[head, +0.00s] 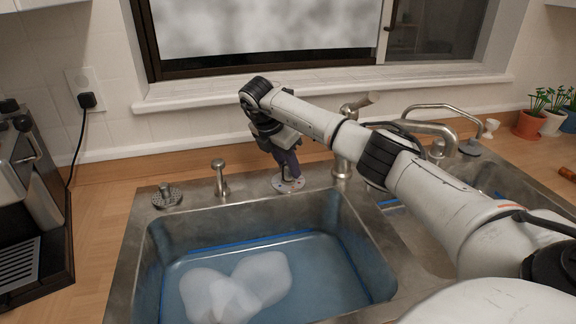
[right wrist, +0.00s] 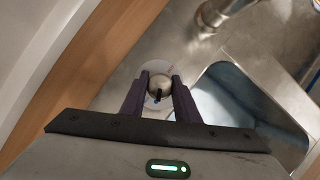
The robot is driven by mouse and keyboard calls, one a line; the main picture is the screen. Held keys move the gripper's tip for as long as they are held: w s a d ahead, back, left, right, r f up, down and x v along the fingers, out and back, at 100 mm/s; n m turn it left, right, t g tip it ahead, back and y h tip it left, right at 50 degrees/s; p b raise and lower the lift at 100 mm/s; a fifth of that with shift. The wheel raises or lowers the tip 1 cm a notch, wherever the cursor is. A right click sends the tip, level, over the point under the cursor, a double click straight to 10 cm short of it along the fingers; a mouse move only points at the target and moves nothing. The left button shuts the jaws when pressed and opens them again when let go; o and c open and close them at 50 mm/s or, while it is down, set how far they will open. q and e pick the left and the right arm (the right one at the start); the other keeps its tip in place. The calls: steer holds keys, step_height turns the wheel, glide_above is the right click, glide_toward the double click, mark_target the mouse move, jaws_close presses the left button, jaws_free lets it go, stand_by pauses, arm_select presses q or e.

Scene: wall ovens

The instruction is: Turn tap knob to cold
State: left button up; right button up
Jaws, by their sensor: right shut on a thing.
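The tap knob (right wrist: 159,82) is a round metal knob on a pale round plate, with a small dark blue mark on it. In the head view, its plate (head: 289,186) lies on the sink's back ledge and my gripper hides most of the knob. My right gripper (head: 287,166) reaches down onto it from above. In the right wrist view, the two dark fingers of this gripper (right wrist: 159,88) stand on either side of the knob, shut on it. The metal tap (head: 342,155) stands just right of the knob. My left gripper is not in view.
The left sink basin (head: 165,245) holds bluish water and white foam (head: 262,277). A soap dispenser (head: 220,180) and a strainer (head: 167,196) are left of the knob. A window sill (head: 200,98) runs behind. A coffee machine (head: 28,185) stands far left; potted plants (head: 530,122) are far right.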

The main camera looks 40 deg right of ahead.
stand_by(0.4)
steer(key=o, duration=1)
steer(key=shift+o, duration=0.2)
steer(key=b+v, duration=0.1)
steer(key=v, duration=0.9)
steer(key=shift+r, duration=0.2)
steer(key=shift+f, duration=0.1)
